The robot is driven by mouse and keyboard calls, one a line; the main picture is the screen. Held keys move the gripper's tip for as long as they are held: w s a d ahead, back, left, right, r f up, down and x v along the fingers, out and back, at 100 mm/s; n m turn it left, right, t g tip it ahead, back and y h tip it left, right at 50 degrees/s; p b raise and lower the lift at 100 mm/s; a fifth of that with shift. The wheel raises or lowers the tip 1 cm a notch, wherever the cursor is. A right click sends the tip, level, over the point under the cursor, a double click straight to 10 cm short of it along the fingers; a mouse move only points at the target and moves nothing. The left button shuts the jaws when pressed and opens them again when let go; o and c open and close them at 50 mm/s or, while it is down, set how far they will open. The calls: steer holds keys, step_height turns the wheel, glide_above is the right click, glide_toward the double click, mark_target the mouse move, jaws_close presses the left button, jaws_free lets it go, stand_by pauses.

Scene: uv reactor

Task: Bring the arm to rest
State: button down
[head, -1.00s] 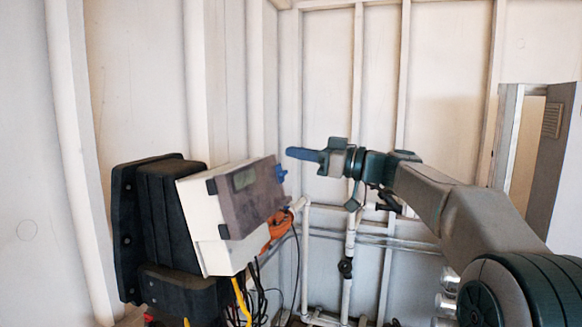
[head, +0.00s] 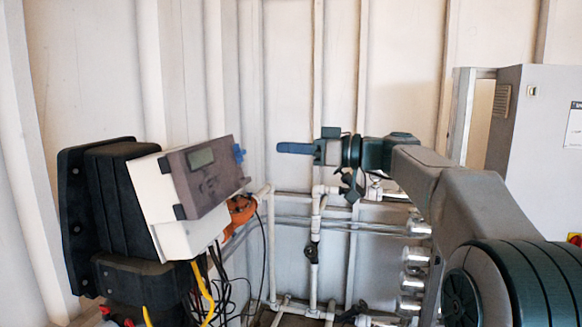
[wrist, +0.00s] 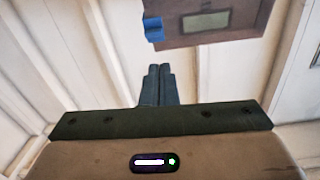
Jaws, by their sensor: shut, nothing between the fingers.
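My gripper (head: 294,148) is at the end of my arm, which reaches in from the right in the head view. Its blue fingers point left, held level in the air in front of the panelled wall. In the wrist view my gripper (wrist: 158,72) shows its two fingers side by side and touching, with nothing between them. A control box (head: 205,180) with a small display and a blue knob stands left of the fingertips, apart from them. The box also shows at the top of the wrist view (wrist: 205,22), upside down.
A black housing (head: 105,215) backs the control box. White pipes (head: 316,240) run along the wall behind and below my gripper. A grey cabinet (head: 540,150) stands at the right. The air between box and gripper is clear.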

steer(key=s+a+f+m+h, duration=0.1)
steer(key=s+f+m+h, duration=0.5)
steer(key=f, duration=0.6)
steer(key=s+d+f+m+g+h, duration=0.1)
steer(key=s+d+f+m+h, duration=0.2)
steer(key=s+f, duration=0.8)
steer(key=s+d+f+m+g+h, duration=0.1)
steer(key=s+d+f+m+h, duration=0.3)
steer(key=s+d+f+h, duration=0.4)
steer(key=s+d+f, duration=0.3)
steer(key=s+f, duration=0.1)
steer(key=f, duration=0.1)
steer(key=shift+d+f+m, duration=0.15)
steer(key=shift+d+m, duration=0.15)
steer(key=shift+d, duration=0.05)
